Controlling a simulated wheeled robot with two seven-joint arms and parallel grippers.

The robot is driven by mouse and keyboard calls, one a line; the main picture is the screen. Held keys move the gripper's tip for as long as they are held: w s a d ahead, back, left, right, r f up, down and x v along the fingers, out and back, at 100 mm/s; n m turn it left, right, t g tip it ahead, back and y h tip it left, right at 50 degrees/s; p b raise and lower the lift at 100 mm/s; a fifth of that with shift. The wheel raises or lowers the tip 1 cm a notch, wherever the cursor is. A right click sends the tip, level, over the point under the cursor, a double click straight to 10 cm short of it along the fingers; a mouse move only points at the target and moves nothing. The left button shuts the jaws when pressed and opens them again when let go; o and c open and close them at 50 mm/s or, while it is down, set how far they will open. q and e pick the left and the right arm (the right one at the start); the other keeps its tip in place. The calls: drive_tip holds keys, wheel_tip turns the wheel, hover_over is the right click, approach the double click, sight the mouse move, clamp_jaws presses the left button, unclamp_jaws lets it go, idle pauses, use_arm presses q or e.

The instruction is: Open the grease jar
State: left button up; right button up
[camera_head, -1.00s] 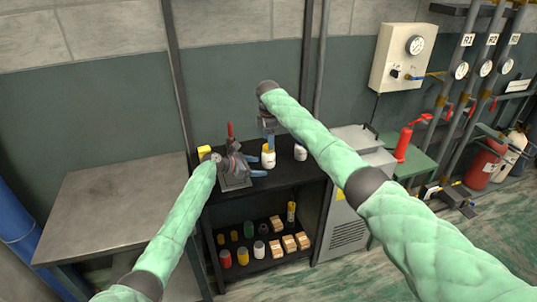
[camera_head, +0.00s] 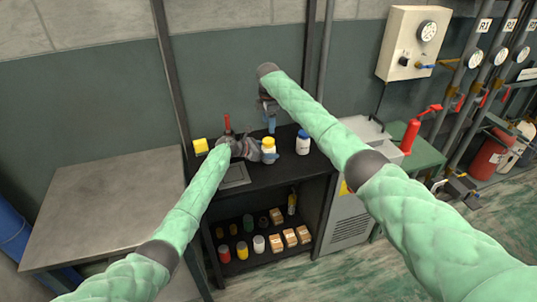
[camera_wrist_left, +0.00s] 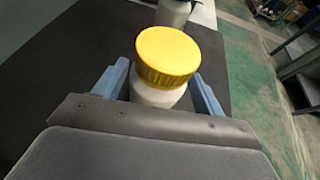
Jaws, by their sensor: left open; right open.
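A white jar with a ribbed yellow lid (camera_head: 268,145) stands upright on the black shelf top. In the left wrist view the jar (camera_wrist_left: 168,55) sits between the blue fingers of my left gripper (camera_wrist_left: 163,92). Those fingers are open around it, with a gap visible at the sides. In the head view my left gripper (camera_head: 268,155) comes to the jar from the left. My right gripper (camera_head: 271,120) is open and points down above and behind the jar. The lid is on the jar.
A second white jar with a dark lid (camera_head: 303,143) stands to the right. The lower shelf holds several cans and boxes. An empty grey table (camera_head: 110,205) stands left.

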use_arm(q)
drive_tip(key=shift+x, duration=0.9)
use_arm(e)
drive_tip(key=shift+r, duration=0.1)
